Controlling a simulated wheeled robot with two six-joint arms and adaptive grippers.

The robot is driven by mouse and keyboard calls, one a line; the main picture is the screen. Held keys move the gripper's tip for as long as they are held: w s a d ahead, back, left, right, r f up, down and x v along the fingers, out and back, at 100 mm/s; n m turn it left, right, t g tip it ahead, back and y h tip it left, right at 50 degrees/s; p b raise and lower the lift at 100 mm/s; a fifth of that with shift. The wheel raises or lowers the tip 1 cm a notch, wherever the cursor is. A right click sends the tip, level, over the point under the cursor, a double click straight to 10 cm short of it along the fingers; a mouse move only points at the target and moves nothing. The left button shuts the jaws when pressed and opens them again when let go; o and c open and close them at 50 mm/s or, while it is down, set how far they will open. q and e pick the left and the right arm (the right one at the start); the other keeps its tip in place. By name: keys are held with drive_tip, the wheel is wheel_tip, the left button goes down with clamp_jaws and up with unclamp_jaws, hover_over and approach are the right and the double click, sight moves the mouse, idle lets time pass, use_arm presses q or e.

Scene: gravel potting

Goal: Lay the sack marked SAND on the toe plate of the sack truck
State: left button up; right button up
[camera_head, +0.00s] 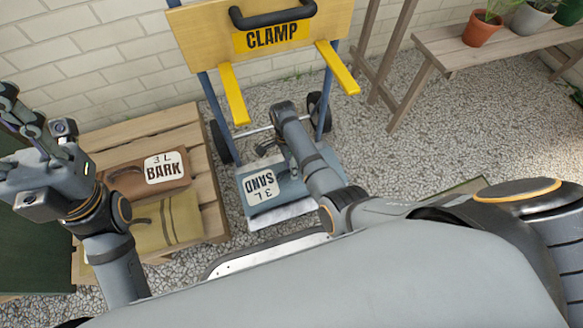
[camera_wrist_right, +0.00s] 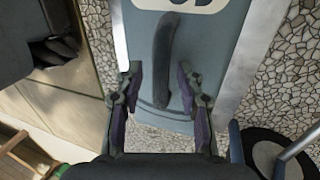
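The blue-grey SAND sack (camera_head: 285,190) lies flat on the pale metal toe plate (camera_head: 284,216) of the sack truck (camera_head: 268,37). Its label faces up. In the right wrist view the sack (camera_wrist_right: 208,40) has bare toe plate (camera_wrist_right: 246,62) showing along its side. A dark strap handle (camera_wrist_right: 166,60) runs across the sack. My right gripper (camera_wrist_right: 160,88) is open over the sack, its fingers spread either side of the strap's lower end with gaps. In the head view my right arm hides part of the sack. My left gripper (camera_head: 12,108) is at the left edge, away from the sack; its fingertips are unclear.
A wooden pallet (camera_head: 190,132) left of the truck holds a brown BARK sack (camera_head: 125,184) and a yellowish sack (camera_head: 178,222). The truck's yellow arms (camera_head: 234,94) stick out above. A bench (camera_head: 470,45) with plant pots stands at the right. Gravel lies between.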

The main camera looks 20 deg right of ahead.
drive_tip(key=p+v, duration=0.6)
drive_tip(key=v, duration=0.5)
drive_tip(key=shift+r+p, duration=0.3)
drive_tip(key=shift+w, duration=0.15)
